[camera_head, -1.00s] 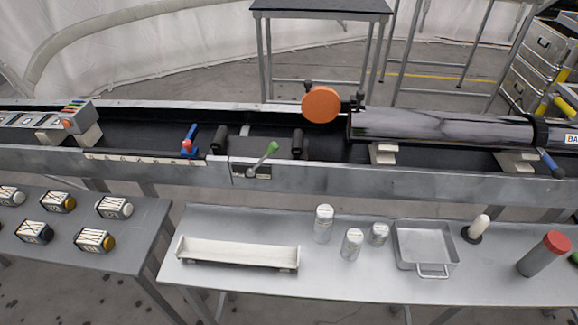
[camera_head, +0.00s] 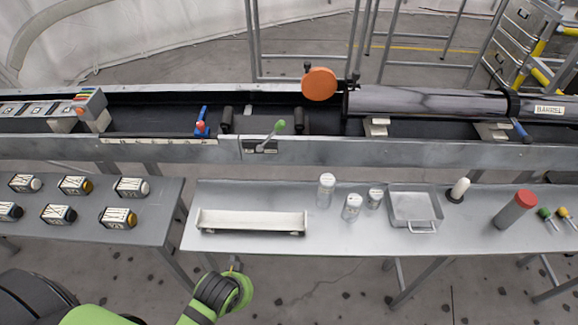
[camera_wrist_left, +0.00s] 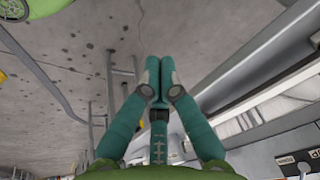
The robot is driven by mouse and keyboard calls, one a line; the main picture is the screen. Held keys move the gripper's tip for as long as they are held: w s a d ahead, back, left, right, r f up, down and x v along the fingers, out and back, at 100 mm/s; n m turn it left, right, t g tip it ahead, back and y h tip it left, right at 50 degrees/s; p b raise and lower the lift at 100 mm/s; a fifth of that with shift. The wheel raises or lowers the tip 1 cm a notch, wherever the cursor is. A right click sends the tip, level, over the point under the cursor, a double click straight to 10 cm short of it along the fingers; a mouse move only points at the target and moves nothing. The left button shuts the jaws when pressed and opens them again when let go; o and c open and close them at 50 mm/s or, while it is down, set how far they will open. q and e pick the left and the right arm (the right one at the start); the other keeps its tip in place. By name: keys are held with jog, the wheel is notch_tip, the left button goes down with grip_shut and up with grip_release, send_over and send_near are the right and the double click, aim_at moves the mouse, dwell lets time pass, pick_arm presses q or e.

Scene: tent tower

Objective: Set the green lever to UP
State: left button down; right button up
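The green lever (camera_head: 281,125) is a short grey handle with a green knob. It sits on a small labelled plate (camera_head: 260,146) on the front rail of the long trough. The handle tilts up and to the right from its pivot; its label is too small to read. My left gripper (camera_head: 235,262) is low in front of the white tray's bench, well below and apart from the lever. In the left wrist view its teal fingers (camera_wrist_left: 160,75) are together at the tips, with nothing between them. My right gripper is not in view.
A blue lever with a red knob (camera_head: 201,126) stands left of the green lever. An orange disc (camera_head: 319,84) is at the upper right. The bench (camera_head: 330,240) holds a white tray (camera_head: 250,222), canisters and a metal pan (camera_head: 412,207). Labelled blocks cover the left table (camera_head: 160,235).

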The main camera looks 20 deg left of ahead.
pick_arm(q)
jog(key=w+a+r+m+t+y+p, duration=0.1)
jog(key=w+r+m+t+y, duration=0.2)
jog(key=w+r+m+t, duration=0.65)
jog(key=w+d+r+m+t+h, duration=0.2)
jog(key=w+d+r+m, duration=0.5)
jog(key=w+r+m, duration=0.4)
jog(key=shift+w+r+t, duration=0.4)
jog(key=shift+r+t, duration=0.25)
jog(key=shift+r, duration=0.1)
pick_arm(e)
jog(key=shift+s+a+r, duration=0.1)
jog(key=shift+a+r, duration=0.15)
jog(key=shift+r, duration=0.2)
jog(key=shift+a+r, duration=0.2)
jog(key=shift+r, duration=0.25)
